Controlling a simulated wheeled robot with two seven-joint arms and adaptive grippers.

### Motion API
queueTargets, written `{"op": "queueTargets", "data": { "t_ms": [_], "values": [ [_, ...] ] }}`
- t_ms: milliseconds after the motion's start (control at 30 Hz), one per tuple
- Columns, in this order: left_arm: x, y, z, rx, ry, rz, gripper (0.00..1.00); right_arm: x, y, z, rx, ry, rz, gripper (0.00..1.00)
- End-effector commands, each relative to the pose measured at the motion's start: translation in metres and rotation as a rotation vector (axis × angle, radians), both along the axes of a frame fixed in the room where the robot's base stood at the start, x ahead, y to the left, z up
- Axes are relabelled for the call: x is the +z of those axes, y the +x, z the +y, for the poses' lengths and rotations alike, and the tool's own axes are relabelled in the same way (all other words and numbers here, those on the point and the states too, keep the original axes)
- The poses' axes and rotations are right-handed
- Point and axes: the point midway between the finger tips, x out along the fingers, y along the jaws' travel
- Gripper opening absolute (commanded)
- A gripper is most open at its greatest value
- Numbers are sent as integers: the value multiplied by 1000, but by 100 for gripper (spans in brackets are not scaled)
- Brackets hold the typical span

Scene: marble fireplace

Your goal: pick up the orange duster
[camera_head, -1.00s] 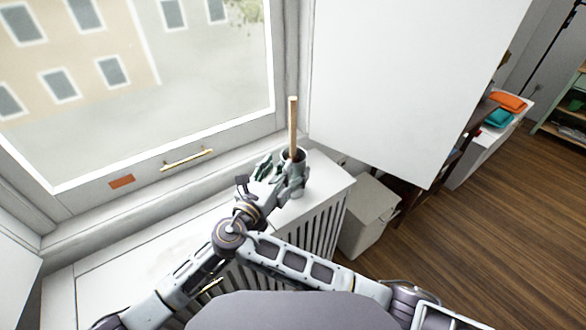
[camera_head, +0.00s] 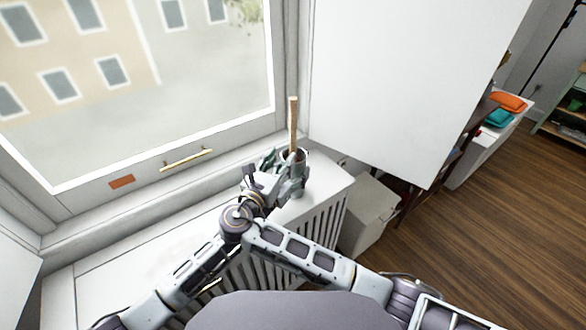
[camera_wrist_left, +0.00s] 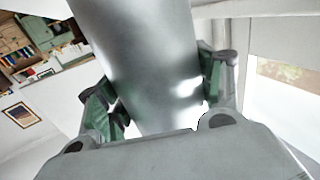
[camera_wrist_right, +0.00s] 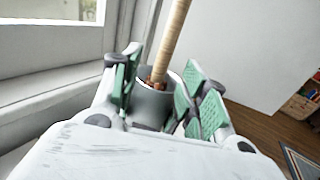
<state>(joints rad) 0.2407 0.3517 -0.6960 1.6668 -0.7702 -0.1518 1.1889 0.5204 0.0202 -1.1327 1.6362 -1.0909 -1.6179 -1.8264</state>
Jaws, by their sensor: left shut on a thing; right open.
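A wooden handle (camera_head: 293,122) stands upright in a grey pot (camera_head: 298,154) on the white ledge by the window. In the right wrist view the handle (camera_wrist_right: 173,42) rises from the pot (camera_wrist_right: 152,106), with a little orange-brown at its base; the rest is hidden inside. My right gripper (camera_head: 279,170) is open at the pot, its green-padded fingers (camera_wrist_right: 160,92) on either side of the pot. My left gripper (camera_wrist_left: 160,95) is shut on a smooth grey cylinder (camera_wrist_left: 146,55) that fills its view; I cannot tell whether it is the same pot.
The white slatted radiator cover (camera_head: 323,205) runs under the window. A large white panel (camera_head: 400,80) stands close on the right. A pale box (camera_head: 368,212) is on the floor beside the cover. Orange cloth (camera_head: 508,102) and teal cloth (camera_head: 499,118) lie on a far white unit.

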Motion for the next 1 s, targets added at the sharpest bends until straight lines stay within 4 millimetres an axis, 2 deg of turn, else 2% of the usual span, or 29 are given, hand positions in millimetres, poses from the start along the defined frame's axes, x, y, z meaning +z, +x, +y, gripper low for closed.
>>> {"op": "queueTargets", "data": {
  "t_ms": [200,733,1000],
  "values": [
    [0,0,0,0,-1,-1,40,0,21,-10,-1,0,-1,44],
    [0,0,0,0,-1,-1,40,0,28,-13,-1,0,0,44],
    [0,0,0,0,-1,-1,40,3,48,-27,-1,-1,-1,44]
  ]
}}
